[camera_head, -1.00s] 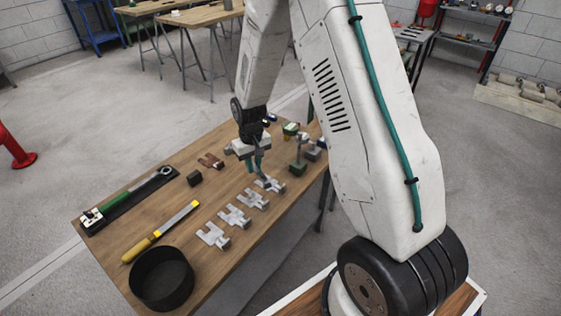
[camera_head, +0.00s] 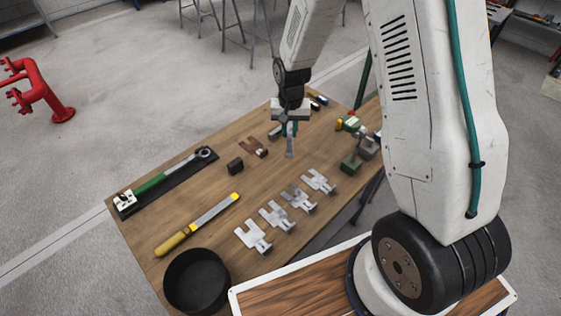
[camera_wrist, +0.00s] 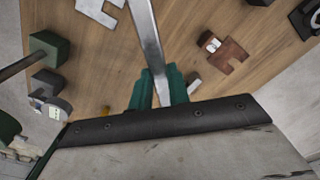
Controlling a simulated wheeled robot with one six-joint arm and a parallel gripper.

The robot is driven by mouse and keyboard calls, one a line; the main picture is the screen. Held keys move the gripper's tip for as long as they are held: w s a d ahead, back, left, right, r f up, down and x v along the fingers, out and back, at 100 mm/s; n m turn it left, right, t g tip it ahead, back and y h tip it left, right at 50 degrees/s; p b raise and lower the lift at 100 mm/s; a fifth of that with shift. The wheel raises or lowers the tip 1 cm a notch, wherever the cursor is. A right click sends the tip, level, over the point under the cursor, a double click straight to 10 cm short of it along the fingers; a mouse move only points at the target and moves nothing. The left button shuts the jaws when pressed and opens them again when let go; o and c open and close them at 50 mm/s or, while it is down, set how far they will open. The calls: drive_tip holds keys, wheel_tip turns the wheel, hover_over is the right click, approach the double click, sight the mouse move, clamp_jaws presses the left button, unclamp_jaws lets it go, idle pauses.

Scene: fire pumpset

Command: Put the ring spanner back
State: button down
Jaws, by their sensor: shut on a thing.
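My gripper (camera_head: 290,128) has teal fingers and is shut on a flat grey metal bar, which I take to be the ring spanner (camera_head: 290,150). The bar points down above the far part of the wooden table (camera_head: 205,232). In the wrist view my gripper (camera_wrist: 158,92) grips the spanner (camera_wrist: 147,40), which runs up out of the frame, so its far end is hidden. A row of several pale forked brackets, one of them here (camera_head: 318,181), lies on the table to the right and nearer. The spanner looks apart from them.
A green-handled wrench (camera_head: 160,182) lies on a black tray at the left. A yellow-handled file (camera_head: 198,224), a black round bin (camera_head: 196,282), a dark block (camera_head: 235,166), a brown forked plate (camera_head: 253,147) and a green vice-like fixture (camera_head: 352,162) also stand on the table.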

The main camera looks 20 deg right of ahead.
sight(275, 170)
drive_tip(key=s+a+m, duration=0.4)
drive_tip(key=a+m, duration=0.3)
drive_tip(key=m, duration=0.2)
drive_tip(key=f, duration=0.9)
drive_tip(key=shift+w+d+f, duration=0.15)
drive_tip(key=shift+w+d, duration=0.05)
drive_tip(key=shift+d, duration=0.05)
drive_tip(key=shift+f, duration=0.15)
drive_tip(key=c, duration=1.3)
unclamp_jaws()
